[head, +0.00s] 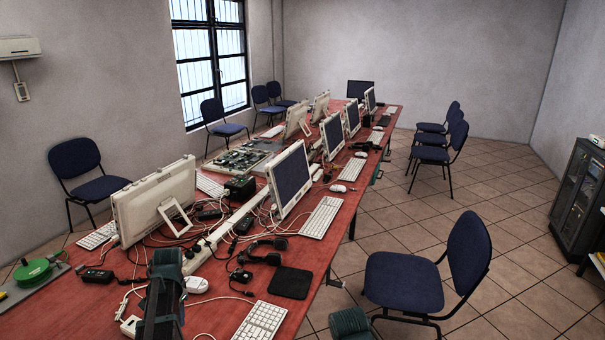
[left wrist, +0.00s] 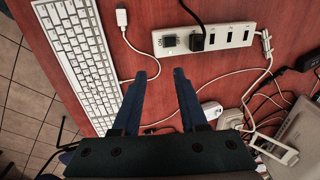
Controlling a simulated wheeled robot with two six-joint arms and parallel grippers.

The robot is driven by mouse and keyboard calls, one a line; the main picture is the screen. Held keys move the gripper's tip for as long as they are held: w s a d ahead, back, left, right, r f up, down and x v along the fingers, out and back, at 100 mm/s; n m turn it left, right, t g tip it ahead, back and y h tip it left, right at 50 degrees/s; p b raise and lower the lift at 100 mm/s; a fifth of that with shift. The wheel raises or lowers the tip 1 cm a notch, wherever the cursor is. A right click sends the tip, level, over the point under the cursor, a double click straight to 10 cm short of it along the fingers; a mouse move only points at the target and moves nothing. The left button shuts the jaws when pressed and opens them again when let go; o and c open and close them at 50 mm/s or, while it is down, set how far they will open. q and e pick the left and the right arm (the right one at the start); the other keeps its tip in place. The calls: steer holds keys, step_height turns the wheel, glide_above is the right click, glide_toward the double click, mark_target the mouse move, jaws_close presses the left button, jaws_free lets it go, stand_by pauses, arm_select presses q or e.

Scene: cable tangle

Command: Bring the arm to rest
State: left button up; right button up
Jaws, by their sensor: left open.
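My left gripper (left wrist: 165,75) is open, with its two dark fingers apart and nothing held between them. It hangs over the red table (left wrist: 165,62), where a white cable runs across below the fingers. In the head view the dark left arm and gripper (head: 166,285) stand at the near edge of the table, low in the picture. Beyond the fingertips in the left wrist view lies a white power strip (left wrist: 232,36) with dark plugs in it. Part of what looks like my right arm shows at the bottom of the head view; its fingers do not show.
A white keyboard (left wrist: 82,62) and a loose white cable connector (left wrist: 121,17) lie near the left gripper. Monitors (head: 290,180), tangled cables and a black headset (head: 262,250) crowd the table.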

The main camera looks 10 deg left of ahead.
arm_select(q)
steer(key=s+d, duration=0.2)
steer(key=d, duration=0.9)
steer(key=s+d, duration=0.2)
steer(key=d, duration=1)
steer(key=s+d, duration=1)
steer(key=d, duration=0.4)
steer(key=shift+s+d+m+g+h, duration=0.3)
steer(key=shift+g, duration=0.1)
